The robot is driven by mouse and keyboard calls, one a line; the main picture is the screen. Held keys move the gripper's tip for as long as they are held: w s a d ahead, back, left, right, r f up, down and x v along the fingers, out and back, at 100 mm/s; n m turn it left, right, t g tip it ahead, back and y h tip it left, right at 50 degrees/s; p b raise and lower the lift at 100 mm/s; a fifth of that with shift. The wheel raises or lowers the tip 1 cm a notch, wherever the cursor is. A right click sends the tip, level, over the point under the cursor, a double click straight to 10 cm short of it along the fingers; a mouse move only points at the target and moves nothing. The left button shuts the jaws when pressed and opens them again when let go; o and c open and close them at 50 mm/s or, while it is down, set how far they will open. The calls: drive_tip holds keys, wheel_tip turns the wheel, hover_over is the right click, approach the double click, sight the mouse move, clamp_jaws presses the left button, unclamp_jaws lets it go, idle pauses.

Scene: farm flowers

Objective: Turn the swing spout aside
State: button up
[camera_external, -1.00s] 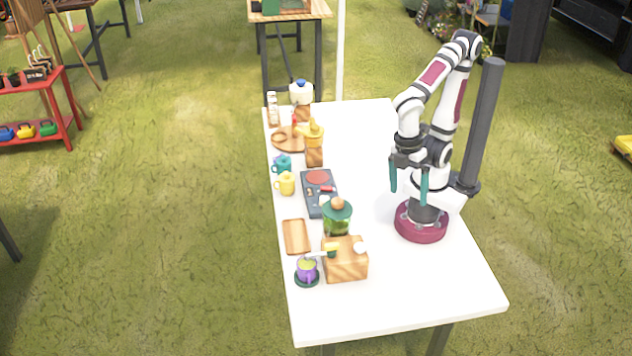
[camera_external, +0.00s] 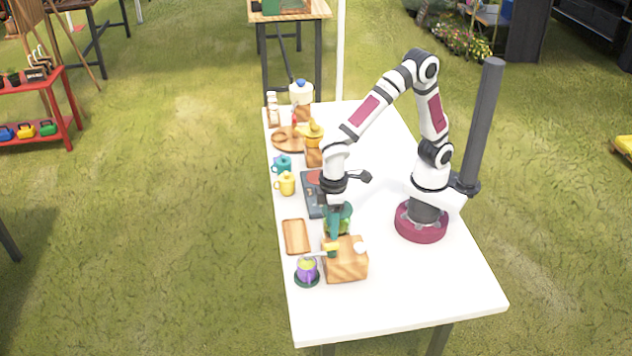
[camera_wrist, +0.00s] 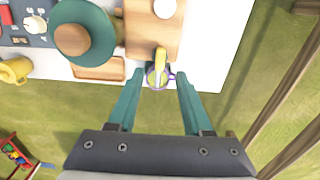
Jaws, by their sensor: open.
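The swing spout (camera_external: 316,254) is a slim pale arm with a yellow part at its wooden block (camera_external: 346,262). It points left over a purple cup (camera_external: 306,270) with yellowish contents. In the wrist view the spout (camera_wrist: 160,62) extends from the block (camera_wrist: 152,32) over the cup (camera_wrist: 151,79). My gripper (camera_external: 333,238) is above the block's left side, fingers pointing down. In the wrist view my open gripper (camera_wrist: 160,74) has one teal finger on each side of the spout. I cannot tell whether either finger touches it.
A green-lidded jar (camera_wrist: 84,32) stands close behind the block. A wooden tray (camera_external: 296,236) lies left of it. A yellow mug (camera_external: 286,183), a teal mug (camera_external: 282,164) and a dark cooker (camera_external: 311,190) are farther back. The table's front right (camera_external: 420,290) is clear.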

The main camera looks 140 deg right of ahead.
sight(332, 243)
wheel_tip(332, 243, down, 6)
drive_tip(key=shift+c, duration=0.3)
clamp_jaws()
idle(1.3)
